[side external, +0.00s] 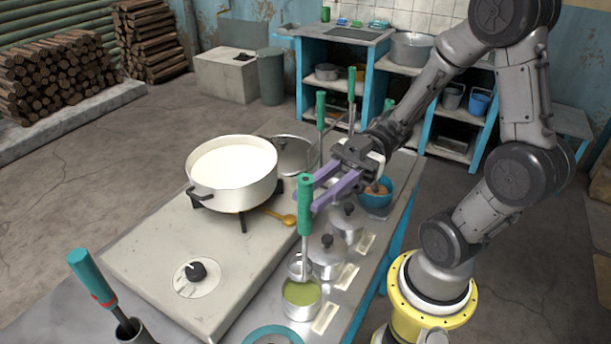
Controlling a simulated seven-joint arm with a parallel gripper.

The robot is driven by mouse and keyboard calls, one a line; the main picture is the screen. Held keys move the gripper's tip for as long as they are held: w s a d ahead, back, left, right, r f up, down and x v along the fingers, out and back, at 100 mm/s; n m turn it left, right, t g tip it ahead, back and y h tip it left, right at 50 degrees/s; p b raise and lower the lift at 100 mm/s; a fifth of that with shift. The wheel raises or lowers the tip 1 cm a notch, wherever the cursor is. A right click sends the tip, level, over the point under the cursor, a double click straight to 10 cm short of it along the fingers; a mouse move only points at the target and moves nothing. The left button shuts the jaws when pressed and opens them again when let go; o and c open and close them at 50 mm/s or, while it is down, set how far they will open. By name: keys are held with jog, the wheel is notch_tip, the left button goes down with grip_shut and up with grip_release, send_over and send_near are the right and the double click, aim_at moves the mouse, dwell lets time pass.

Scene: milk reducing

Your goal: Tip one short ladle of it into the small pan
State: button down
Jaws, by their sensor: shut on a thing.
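My gripper (310,194), with purple fingers, is shut on the green handle of a ladle (305,212). The ladle hangs about upright, its small metal bowl (297,266) at or just above the rim of a small open metal pot (301,312) holding something green. I cannot tell whether the bowl touches that pot or what it contains. A large white pot (234,198) of white milk (234,163) stands on the burner, left of my gripper. I cannot tell which vessel is the small pan.
Two lidded pots (326,262) (347,225) stand behind the green-filled pot. A blue bowl (375,199) is near my wrist. A wooden spoon (276,214) and a metal lid (291,153) lie by the white pot. Upright green handles (320,108) rise behind. The stove's front left top (145,252) is clear.

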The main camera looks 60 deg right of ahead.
notch_tip(320, 180, down, 10)
dwell(1.0)
jog(key=shift+r, duration=0.1)
dwell(0.9)
notch_tip(320, 180, up, 8)
dwell(1.0)
jog(key=shift+s, duration=0.1)
dwell(0.3)
jog(key=shift+s+a+f+n, duration=0.15)
jog(key=shift+s+n, duration=0.3)
jog(key=shift+s, duration=0.25)
jog(key=shift+s+a+f+n, duration=0.1)
jog(key=shift+s+f+n, duration=0.1)
jog(key=shift+s+n, duration=0.4)
jog(key=shift+s+a+f+n, duration=0.15)
jog(key=shift+s+n, duration=0.2)
jog(key=shift+s, duration=0.4)
jog(key=shift+s, duration=0.1)
